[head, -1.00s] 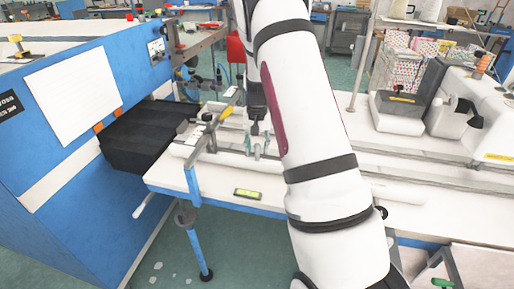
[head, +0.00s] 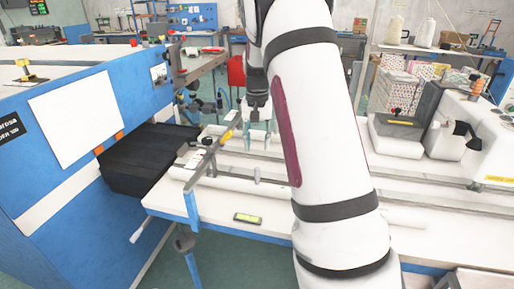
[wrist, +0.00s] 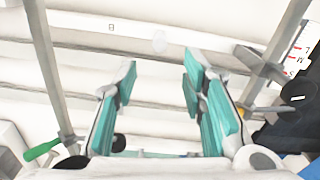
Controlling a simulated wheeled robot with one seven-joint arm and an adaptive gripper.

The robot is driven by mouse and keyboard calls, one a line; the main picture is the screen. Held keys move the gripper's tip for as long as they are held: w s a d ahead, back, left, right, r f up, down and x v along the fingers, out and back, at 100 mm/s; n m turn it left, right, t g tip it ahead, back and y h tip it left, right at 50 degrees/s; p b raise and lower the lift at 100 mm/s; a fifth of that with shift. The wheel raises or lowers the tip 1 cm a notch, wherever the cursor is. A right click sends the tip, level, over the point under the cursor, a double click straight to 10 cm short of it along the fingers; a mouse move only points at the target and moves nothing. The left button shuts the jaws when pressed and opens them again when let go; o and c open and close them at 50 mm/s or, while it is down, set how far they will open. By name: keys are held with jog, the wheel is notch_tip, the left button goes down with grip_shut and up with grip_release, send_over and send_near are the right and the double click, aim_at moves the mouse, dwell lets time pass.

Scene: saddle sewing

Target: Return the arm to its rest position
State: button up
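My gripper (head: 258,138) hangs above the white sewing table (head: 220,207), beside the metal rail and clamp. In the wrist view my gripper (wrist: 160,95) has its teal finger pads spread wide apart. Nothing is between them; white table strips show through the gap. My white arm, with black bands and a dark red panel, crosses the middle of the head view and hides part of the table.
A blue machine (head: 60,200) with a black tray (head: 148,158) stands at left. A yellow clamp handle (head: 226,137) is close to the gripper. A white sewing machine (head: 462,145) stands at right. A small yellow-green level (head: 247,218) lies near the table's front edge.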

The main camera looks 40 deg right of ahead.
dwell(0.5)
jog(key=s+a+r+n+t, duration=0.3)
jog(key=s+a+r+n, duration=0.1)
jog(key=s+a+r, duration=0.9)
jog(key=s+a+n+t, duration=0.2)
jog(key=s+a+n, duration=0.2)
jog(key=s+a, duration=0.7)
jog(key=s, duration=0.3)
jog(key=shift+s+r+n, duration=0.25)
jog(key=shift+r+n, duration=0.05)
jog(key=shift+r, duration=0.05)
